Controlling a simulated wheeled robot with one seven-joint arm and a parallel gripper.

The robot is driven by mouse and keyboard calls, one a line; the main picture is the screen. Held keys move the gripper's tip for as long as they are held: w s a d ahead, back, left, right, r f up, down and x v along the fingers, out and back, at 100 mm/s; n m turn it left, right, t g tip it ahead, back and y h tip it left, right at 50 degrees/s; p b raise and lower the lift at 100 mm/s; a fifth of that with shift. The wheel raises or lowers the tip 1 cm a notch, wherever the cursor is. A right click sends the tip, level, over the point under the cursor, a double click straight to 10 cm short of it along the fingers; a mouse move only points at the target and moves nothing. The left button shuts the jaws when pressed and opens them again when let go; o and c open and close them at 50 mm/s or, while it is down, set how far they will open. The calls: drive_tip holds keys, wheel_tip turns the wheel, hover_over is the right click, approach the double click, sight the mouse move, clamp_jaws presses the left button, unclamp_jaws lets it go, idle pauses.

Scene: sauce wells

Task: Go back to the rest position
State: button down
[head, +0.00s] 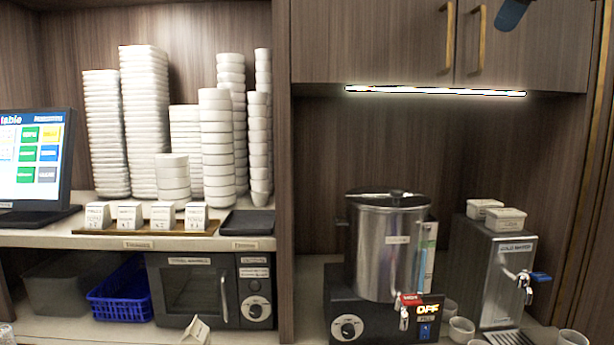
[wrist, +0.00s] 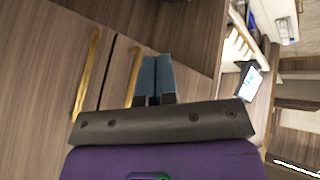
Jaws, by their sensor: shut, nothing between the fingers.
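My gripper (wrist: 155,62) shows in the wrist view with its two blue fingers together and nothing between them. In the head view, only a blue piece of it (head: 512,13) shows at the top right edge, in front of the upper cabinet doors. The rest of the arm is out of the frame there. In the wrist view, the wooden cabinet doors with brass handles (wrist: 91,70) lie beyond the fingers.
A steel urn (head: 388,250) and a cold water dispenser (head: 507,270) stand on the lower right counter. A lit strip (head: 435,91) runs under the cabinet (head: 375,40). Stacked white bowls (head: 146,120), a screen (head: 35,155) and a microwave (head: 195,290) are at left.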

drive_tip(key=s+a+f+m, duration=0.2)
drive_tip(key=s+f, duration=0.6)
drive_tip(key=f, duration=0.4)
drive_tip(key=s+a+f+m+h, duration=0.1)
drive_tip(key=s+a+f+m, duration=0.1)
drive_tip(key=s+f+m, duration=0.3)
drive_tip(key=s+a+f+m+g+h, duration=0.1)
drive_tip(key=s+a+f+m, duration=0.2)
drive_tip(key=s+f, duration=1)
wheel_tip(320, 180, down, 8)
drive_tip(key=shift+r+m, duration=0.1)
drive_tip(key=shift+m, duration=0.3)
